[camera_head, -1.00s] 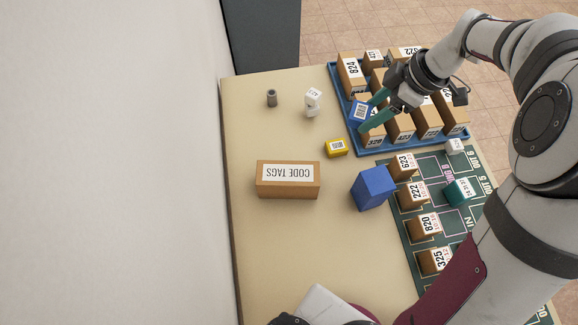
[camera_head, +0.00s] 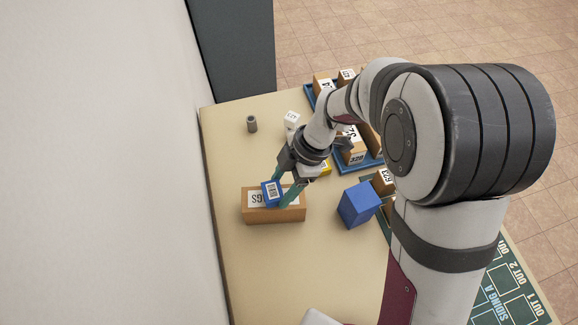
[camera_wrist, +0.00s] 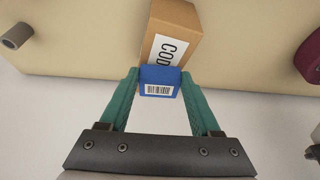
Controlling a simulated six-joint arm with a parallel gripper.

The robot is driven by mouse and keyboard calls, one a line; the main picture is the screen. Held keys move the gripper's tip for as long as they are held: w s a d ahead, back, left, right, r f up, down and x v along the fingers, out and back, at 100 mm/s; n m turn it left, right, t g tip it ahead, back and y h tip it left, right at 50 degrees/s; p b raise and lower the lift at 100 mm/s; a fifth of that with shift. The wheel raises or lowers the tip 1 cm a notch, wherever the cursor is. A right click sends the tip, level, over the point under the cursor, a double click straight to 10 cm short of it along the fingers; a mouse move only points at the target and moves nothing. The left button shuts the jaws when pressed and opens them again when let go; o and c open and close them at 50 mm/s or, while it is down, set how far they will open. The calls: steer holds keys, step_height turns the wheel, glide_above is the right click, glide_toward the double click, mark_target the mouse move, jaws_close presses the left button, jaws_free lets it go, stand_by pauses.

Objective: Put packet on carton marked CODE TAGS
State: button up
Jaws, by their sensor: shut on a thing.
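The packet (camera_head: 270,191) is a small blue block with a white barcode label. My gripper (camera_head: 281,194) is shut on it, one teal finger on each side. The packet also shows between the fingertips (camera_wrist: 159,84) in the wrist view. The carton marked CODE TAGS (camera_head: 262,214) is a brown box lying on the table. The packet is over the carton's top and hides part of its label. The carton also shows beyond the packet in the wrist view (camera_wrist: 183,20). I cannot tell whether the packet touches the carton.
A larger blue box (camera_head: 358,204) stands to the right of the carton. A yellow block (camera_head: 324,168) is partly hidden behind my gripper. A grey cylinder (camera_head: 252,124) and white blocks (camera_head: 291,120) stand farther back. The table front left is clear.

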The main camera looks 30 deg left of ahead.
steer(key=shift+f, duration=0.3)
steer(key=shift+f, duration=0.1)
steer(key=o, duration=1.4)
